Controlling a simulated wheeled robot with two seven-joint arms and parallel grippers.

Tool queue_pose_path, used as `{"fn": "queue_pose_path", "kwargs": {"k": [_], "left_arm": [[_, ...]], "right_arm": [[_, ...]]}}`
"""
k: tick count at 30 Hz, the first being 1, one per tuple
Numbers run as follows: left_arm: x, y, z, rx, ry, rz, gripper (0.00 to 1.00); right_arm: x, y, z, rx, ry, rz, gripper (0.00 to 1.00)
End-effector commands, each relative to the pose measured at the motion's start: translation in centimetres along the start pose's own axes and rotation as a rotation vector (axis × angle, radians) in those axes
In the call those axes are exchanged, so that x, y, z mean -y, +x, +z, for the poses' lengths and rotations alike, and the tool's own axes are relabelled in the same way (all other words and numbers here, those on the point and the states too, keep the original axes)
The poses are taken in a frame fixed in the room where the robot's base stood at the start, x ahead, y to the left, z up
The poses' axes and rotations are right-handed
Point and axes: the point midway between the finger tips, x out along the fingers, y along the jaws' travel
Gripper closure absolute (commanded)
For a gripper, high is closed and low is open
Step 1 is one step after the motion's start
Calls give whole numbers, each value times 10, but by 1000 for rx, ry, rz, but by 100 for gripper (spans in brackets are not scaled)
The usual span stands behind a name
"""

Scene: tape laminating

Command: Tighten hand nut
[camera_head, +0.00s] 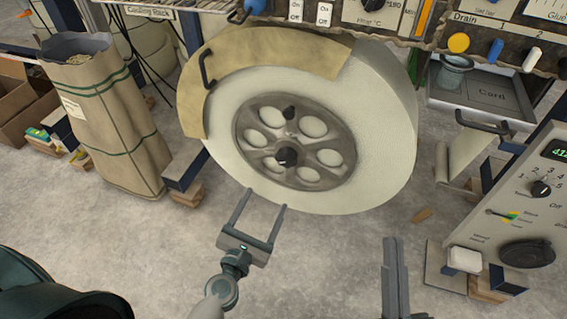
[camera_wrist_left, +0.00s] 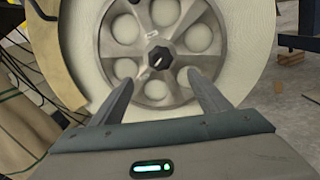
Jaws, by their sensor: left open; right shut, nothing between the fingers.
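The hand nut is a black knob (camera_head: 286,157) at the centre of the grey spoked hub (camera_head: 255,170) of a large white roll (camera_head: 385,120). It also shows in the left wrist view (camera_wrist_left: 160,58), just beyond the fingers. A second, smaller dark knob (camera_head: 289,113) sits higher on the hub. My left gripper (camera_head: 267,198) is open and empty, below and in front of the hub, with its fingers pointing up at the roll. It also shows in the left wrist view (camera_wrist_left: 160,92). My right gripper (camera_head: 394,242) is shut and empty, at the lower right, away from the hub.
A tan curved guard (camera_head: 235,65) with a black handle covers the roll's upper left. A brown paper sack (camera_head: 105,120) stands at the left. A control panel (camera_head: 520,215) with dials stands at the right. The floor in front of the roll is mostly clear.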

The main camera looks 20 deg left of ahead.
Motion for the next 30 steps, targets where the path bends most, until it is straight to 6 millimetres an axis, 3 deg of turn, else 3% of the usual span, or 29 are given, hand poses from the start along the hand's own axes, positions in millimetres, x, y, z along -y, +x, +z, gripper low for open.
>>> {"fn": "queue_pose_path", "kwargs": {"k": [3,18,24,30], "left_arm": [[0,16,2,1,-1,1,30],[0,100,2,1,-1,0,30],[0,131,1,2,0,0,30],[0,149,0,0,0,0,30]], "right_arm": [[4,-6,10,71,11,1,100],[-14,-9,66,371,11,27,100],[-16,-12,74,410,12,30,100],[-16,-12,74,412,13,30,100]]}}
